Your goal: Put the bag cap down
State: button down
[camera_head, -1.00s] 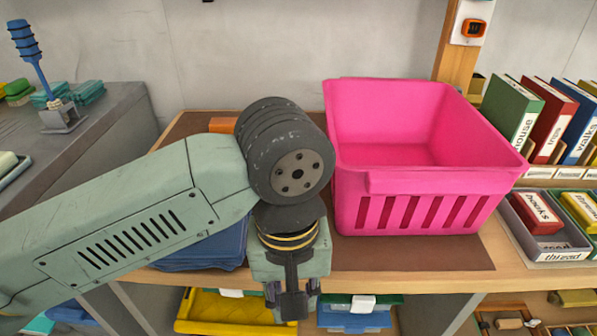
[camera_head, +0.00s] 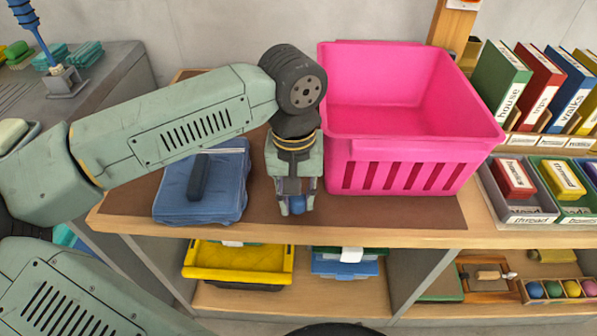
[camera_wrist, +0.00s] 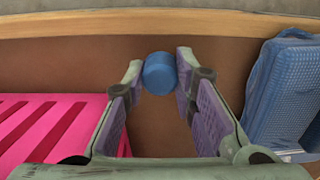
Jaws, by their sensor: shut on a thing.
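The bag cap is a small blue round piece (camera_wrist: 159,73) held between the fingertips of my gripper (camera_wrist: 158,80) in the wrist view. In the head view the blue cap (camera_head: 297,205) shows at the lower end of my gripper (camera_head: 296,200), which points down over the brown mat (camera_head: 390,212). My gripper is between the blue folded bag (camera_head: 222,182) on the left and the pink crate (camera_head: 415,165) on the right. I cannot tell whether the cap touches the mat.
The pink crate stands close to the right of my gripper and looks empty. Books (camera_head: 500,85) and small trays (camera_head: 530,205) are farther right. A yellow bin (camera_head: 238,262) sits on the shelf below. The mat's front strip is clear.

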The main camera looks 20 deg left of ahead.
jog(key=w, duration=0.2)
jog(key=w+a+p, duration=0.1)
jog(key=w, duration=0.2)
jog(key=shift+w+a+r, duration=0.1)
jog(key=shift+a, duration=0.1)
jog(key=shift+f+p, duration=0.4)
jog(key=shift+f, duration=0.45)
jog(key=shift+f, duration=0.2)
jog(key=c, duration=1.6)
grip_release()
jog(key=shift+r, duration=0.15)
